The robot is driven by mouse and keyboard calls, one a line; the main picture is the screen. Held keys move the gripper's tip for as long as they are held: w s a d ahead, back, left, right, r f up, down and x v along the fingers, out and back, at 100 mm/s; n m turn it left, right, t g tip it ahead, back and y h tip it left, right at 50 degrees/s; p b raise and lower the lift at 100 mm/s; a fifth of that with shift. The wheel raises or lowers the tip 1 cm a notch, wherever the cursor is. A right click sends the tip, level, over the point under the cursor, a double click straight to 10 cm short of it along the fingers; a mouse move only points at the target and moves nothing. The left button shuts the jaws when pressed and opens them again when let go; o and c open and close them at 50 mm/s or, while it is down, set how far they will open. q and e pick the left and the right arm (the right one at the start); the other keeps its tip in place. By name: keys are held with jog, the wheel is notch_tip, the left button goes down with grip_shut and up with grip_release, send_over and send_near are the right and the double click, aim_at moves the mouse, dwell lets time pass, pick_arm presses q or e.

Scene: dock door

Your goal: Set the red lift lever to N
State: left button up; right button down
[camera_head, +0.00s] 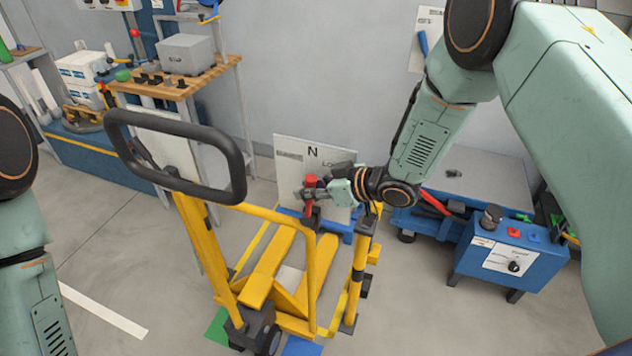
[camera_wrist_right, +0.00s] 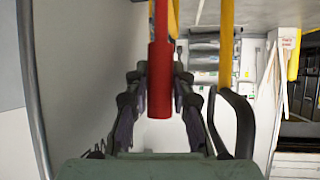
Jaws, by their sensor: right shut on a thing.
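The red lift lever (camera_head: 311,182) stands in front of a white panel (camera_head: 290,148) marked N, with more lettering to the right that is partly hidden by my gripper. My right gripper (camera_head: 318,193) reaches in from the right and is shut on the lever's red grip. In the right wrist view the red grip (camera_wrist_right: 160,80) sits between the two dark fingers of the right gripper (camera_wrist_right: 159,100). The lever's red grip looks close to upright, below the N. My left arm shows at the left edge, but its gripper is out of view.
A yellow pallet truck (camera_head: 262,275) with a black loop handle (camera_head: 240,180) stands in front of the panel. A blue control box (camera_head: 510,258) is at the right. A wooden-topped bench (camera_head: 190,85) is at the back left. The floor at the lower left is clear.

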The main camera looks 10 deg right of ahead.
jog(key=shift+w+a+r+p, duration=0.15)
jog(key=shift+w+a+p, duration=0.1)
jog(key=shift+a+p, duration=0.1)
dwell(0.3)
jog(key=c, duration=1.4)
grip_release()
jog(key=shift+d, duration=0.1)
jog(key=v, duration=1.2)
jog(key=shift+a+r, duration=0.2)
jog(key=shift+r, duration=0.15)
jog(key=shift+w, duration=0.1)
